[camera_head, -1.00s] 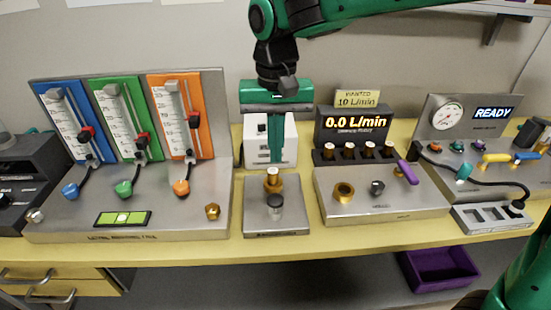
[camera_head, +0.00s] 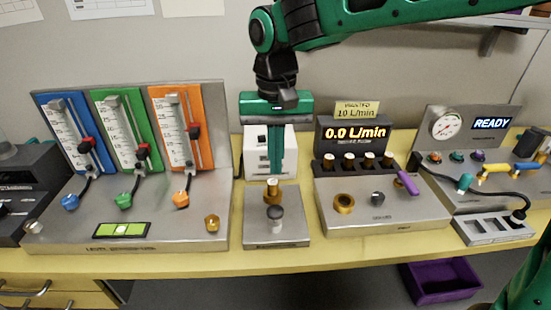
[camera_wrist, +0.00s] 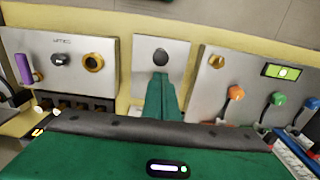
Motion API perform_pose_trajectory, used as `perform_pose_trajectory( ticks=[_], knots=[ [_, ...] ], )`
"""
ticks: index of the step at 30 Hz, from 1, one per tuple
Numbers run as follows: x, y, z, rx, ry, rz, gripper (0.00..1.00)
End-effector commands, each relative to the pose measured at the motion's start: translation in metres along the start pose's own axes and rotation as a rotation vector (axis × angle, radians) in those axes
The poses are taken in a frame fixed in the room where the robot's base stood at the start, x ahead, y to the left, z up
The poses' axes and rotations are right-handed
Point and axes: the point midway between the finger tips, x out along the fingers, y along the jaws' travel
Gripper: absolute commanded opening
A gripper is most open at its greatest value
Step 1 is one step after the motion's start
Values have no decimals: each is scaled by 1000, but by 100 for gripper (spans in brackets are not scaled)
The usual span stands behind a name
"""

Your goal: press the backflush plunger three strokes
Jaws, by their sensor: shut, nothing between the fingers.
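My gripper (camera_head: 275,174) is shut and empty. Its green fingers point down over the back of a small steel plate (camera_head: 290,236) in the middle of the bench. A brass cylinder (camera_head: 272,189) stands on the plate at the fingertips; I cannot tell whether they touch it. A dark round knob (camera_head: 275,212) on a pale stem stands in front of it, apart from the fingers. I cannot tell for sure which is the plunger. In the wrist view the shut fingers (camera_wrist: 160,80) end just short of the dark knob (camera_wrist: 160,57), and the brass cylinder is hidden.
The flowmeter panel (camera_head: 155,242) stands on the left. On the right is a steel unit (camera_head: 385,222) with a 0.0 L/min display (camera_head: 355,132). Further right is a gauge station reading READY (camera_head: 490,123). A white box (camera_head: 285,143) stands behind the fingers.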

Motion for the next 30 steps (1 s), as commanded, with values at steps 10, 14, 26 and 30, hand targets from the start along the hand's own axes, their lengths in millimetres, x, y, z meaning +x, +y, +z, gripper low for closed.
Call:
perform_pose_trajectory(
  ticks=[10,14,26,30],
  knots=[
    [-27,1,2,-3,-6,3,0],
    [-27,1,2,-4,-5,2,0],
    [12,1,3,-5,-8,4,0],
    [38,1,3,-5,-8,4,0]
  ],
)
